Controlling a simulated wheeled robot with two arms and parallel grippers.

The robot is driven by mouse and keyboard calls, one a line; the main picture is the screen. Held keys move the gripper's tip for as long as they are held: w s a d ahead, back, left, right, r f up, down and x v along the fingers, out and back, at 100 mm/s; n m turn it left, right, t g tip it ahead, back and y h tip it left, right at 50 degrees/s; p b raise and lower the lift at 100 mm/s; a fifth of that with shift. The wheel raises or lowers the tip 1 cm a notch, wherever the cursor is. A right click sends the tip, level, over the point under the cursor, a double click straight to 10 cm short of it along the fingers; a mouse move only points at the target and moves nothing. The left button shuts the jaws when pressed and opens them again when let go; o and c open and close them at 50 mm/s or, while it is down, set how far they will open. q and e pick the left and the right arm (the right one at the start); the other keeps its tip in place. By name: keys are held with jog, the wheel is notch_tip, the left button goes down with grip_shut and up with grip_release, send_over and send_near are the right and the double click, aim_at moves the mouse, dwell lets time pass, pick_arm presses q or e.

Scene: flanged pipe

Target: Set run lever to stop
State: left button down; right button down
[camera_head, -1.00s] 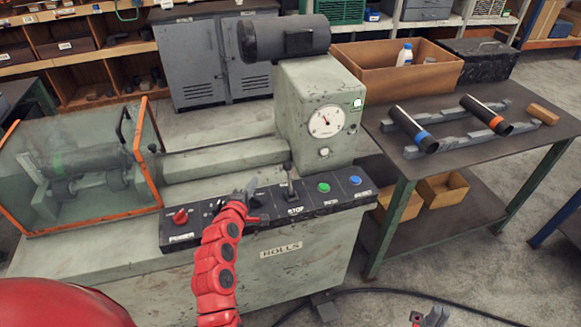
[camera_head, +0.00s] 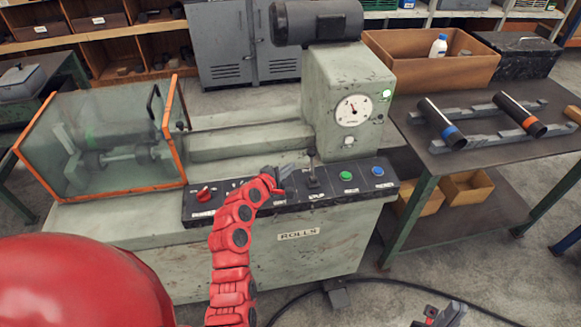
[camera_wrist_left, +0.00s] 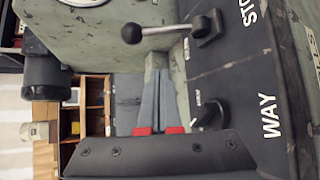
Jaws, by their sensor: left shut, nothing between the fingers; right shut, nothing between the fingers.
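The run lever (camera_head: 312,166) is a thin dark lever standing roughly upright on the black control panel, above a white label that seems to read STOP. In the left wrist view its round dark knob (camera_wrist_left: 132,33) and metal rod show, with part of the word STOP beside its base. My left gripper (camera_head: 287,171) is shut and empty, just left of the lever, apart from it. In the left wrist view its grey fingertips (camera_wrist_left: 159,76) lie together below the lever rod in the picture. My right gripper (camera_head: 442,314) is shut and empty at the bottom edge, far from the panel.
The panel (camera_head: 222,207) also carries a red knob (camera_head: 203,194), a green button (camera_head: 345,175), a blue button (camera_head: 378,171) and a small selector (camera_wrist_left: 208,115) labelled WAY. The gauge housing (camera_head: 350,75) rises behind. A table with pipes (camera_head: 441,122) stands right.

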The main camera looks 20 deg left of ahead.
aim_at(312, 165)
pick_arm(q)
jog(key=x, duration=0.7)
jog(key=shift+w+p, duration=0.4)
jog(key=shift+s+d+r+p, duration=0.65)
jog(key=shift+s+d+p, duration=0.25)
jog(key=shift+d+p, duration=0.15)
jog(key=shift+s+d+r, duration=0.15)
jog(key=shift+s+r, duration=0.05)
jog(key=shift+r, duration=0.05)
jog(key=shift+s+d, duration=0.15)
jog(key=shift+s, duration=0.05)
jog(key=shift+f, duration=0.1)
